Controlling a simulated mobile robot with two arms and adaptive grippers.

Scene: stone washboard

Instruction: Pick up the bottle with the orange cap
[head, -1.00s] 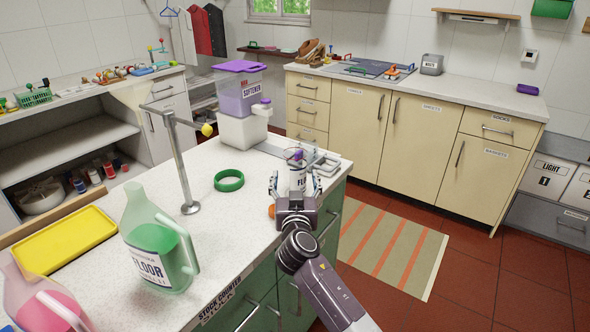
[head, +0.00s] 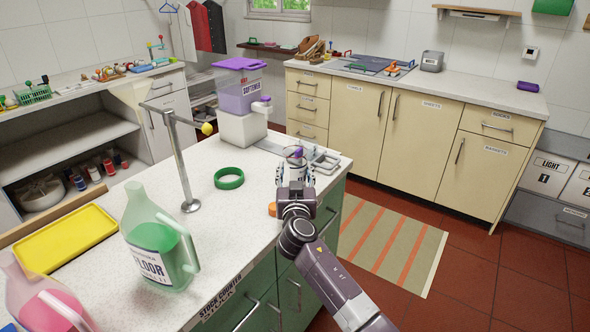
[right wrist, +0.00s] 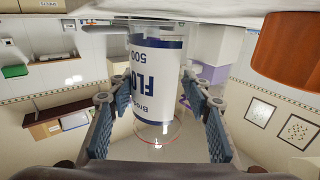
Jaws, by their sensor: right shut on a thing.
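A white bottle with a blue band and blue lettering (right wrist: 158,80) stands between the two fingers of my right gripper (right wrist: 158,118) in the right wrist view, which looks upside down. The gripper is shut on it. In the head view my right gripper (head: 296,178) is at the counter's right end and hides most of the bottle. An orange round thing (head: 272,209) sits on the counter beside the gripper; it also shows large in the right wrist view (right wrist: 290,48). I cannot make out an orange cap on the held bottle. My left gripper is not in view.
The speckled counter (head: 235,205) holds a green ring (head: 229,184), a metal post (head: 183,165), a purple softener container (head: 240,90), a green floor-cleaner jug (head: 150,262), a yellow tray (head: 62,238) and a pink jug (head: 35,300).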

